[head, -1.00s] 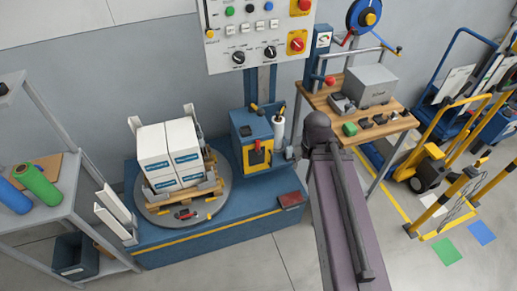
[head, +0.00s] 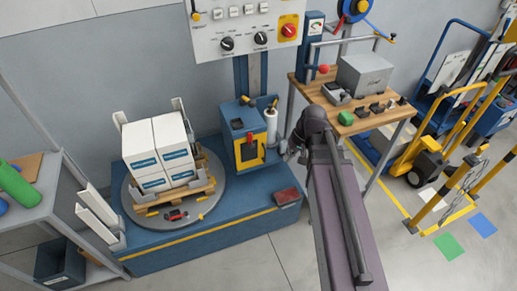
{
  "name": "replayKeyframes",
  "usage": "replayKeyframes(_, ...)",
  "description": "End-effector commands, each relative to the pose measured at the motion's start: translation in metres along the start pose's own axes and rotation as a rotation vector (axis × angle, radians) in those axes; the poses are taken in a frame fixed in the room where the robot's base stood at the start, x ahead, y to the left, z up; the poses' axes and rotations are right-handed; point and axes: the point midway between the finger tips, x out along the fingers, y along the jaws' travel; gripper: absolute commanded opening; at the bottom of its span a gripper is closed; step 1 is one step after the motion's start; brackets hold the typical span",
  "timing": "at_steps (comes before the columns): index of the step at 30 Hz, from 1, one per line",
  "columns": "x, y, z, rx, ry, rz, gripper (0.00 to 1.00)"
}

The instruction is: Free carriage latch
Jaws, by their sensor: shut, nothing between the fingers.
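The blue film carriage (head: 240,128) with a yellow-framed dark window stands at the foot of the mast (head: 255,75) of the wrapping machine. A white film roll (head: 271,125) stands upright on its right side. Small yellow-and-black handles (head: 248,101) show at its top; I cannot tell which part is the latch. My gripper (head: 290,155) is a small grey shape, shut and empty, just right of the carriage and below the roll. My arm hides much of it, and I cannot tell whether it touches anything.
White boxes (head: 158,145) stand on a pallet on the round turntable (head: 133,208) at left. A control panel (head: 240,38) hangs above. A wooden workbench (head: 308,88) stands behind my arm. Yellow barriers (head: 462,180) are at right. Floor is clear in front.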

Motion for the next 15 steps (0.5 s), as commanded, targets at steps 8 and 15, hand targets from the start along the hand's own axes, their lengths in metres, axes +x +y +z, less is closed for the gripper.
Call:
replayKeyframes(8, 0.038, 0.000, -0.028, 0.014, 0.013, -0.150, 0.00)
replayKeyframes(15, 0.061, -0.001, -0.050, 0.024, 0.028, -0.280, 0.00)
